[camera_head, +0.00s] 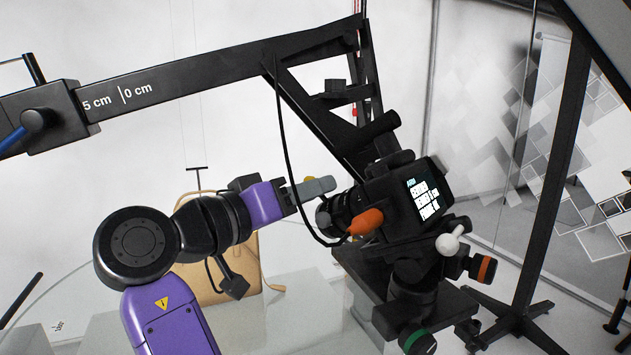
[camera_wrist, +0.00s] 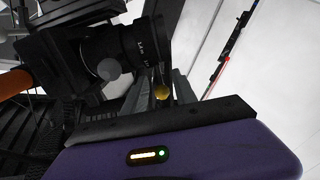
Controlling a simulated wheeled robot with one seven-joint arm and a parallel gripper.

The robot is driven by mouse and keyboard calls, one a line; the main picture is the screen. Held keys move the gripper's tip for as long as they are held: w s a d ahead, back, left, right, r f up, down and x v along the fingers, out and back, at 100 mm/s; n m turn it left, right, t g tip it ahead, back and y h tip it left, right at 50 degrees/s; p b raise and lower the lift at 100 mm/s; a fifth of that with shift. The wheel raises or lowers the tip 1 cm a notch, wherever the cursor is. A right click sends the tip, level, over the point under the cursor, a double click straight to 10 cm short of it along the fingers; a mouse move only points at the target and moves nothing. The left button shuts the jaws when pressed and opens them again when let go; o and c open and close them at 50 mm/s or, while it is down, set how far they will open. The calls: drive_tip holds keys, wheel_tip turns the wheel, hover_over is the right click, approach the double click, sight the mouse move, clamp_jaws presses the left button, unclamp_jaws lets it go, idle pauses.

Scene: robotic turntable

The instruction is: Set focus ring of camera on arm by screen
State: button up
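The camera (camera_head: 385,200) sits on the black boom arm, its screen (camera_head: 428,195) lit with text and facing right. Its lens (camera_head: 340,210) with the rings points left towards my gripper; the lens (camera_wrist: 125,45) also shows in the wrist view, with white marks. My gripper (camera_head: 315,188) reaches level with the lens front, its grey fingers beside the lens's upper edge. Whether a finger touches the knob or ring is unclear.
An orange handle (camera_head: 366,221) and a white ball knob (camera_head: 450,243) stick out near the camera. The boom (camera_head: 200,72) with a centimetre scale runs above my arm. A cable hangs beside the lens.

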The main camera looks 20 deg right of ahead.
drive_tip(key=shift+w+d, duration=0.25)
drive_tip(key=shift+d, duration=0.35)
clamp_jaws()
idle(1.1)
